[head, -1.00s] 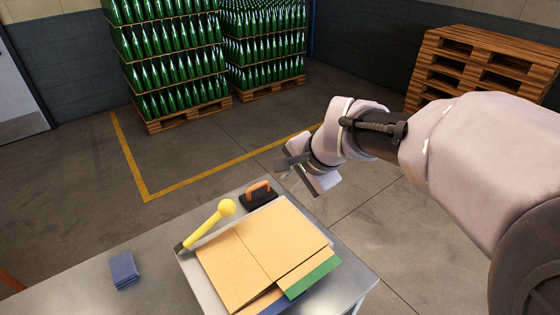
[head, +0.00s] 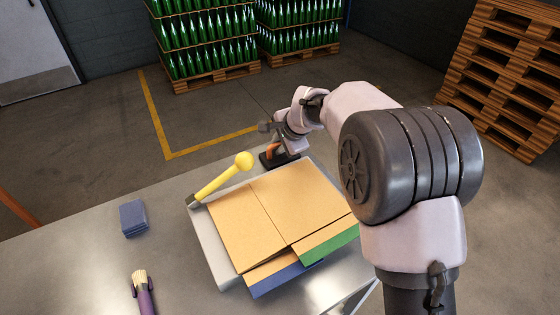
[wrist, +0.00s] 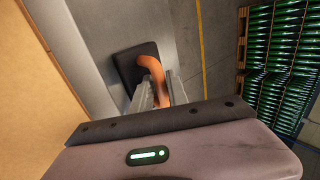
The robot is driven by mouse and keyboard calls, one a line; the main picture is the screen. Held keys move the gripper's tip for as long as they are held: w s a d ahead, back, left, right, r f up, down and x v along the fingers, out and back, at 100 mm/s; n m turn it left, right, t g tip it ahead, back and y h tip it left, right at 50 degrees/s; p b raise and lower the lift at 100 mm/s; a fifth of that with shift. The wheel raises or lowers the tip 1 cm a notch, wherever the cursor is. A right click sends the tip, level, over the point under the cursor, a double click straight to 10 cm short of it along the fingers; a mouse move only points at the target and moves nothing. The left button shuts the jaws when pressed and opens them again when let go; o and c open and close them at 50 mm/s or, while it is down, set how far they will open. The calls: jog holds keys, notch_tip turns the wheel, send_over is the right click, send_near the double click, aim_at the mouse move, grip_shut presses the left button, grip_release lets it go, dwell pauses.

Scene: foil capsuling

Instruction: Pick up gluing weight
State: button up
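The gluing weight, a black block with an orange handle, stands at the far corner of the metal table, beside the cardboard. In the head view its black base (head: 279,161) shows below my gripper (head: 274,143), which partly hides the handle. In the wrist view the orange handle (wrist: 152,70) rises from the black block (wrist: 131,66) and runs between the two fingers of my gripper (wrist: 160,82). The fingers are apart, one on each side of the handle. I cannot tell whether either finger touches it.
Flat cardboard (head: 280,205) lies on a grey board next to the weight, with a yellow-handled tool (head: 222,178) across its edge. A blue block (head: 133,217) and a purple brush (head: 144,295) lie on the metal table (head: 70,260). Pallets of green bottles (head: 205,40) stand beyond.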

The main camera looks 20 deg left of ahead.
grip_shut()
jog(key=shift+w+r, duration=0.1)
dwell(1.3)
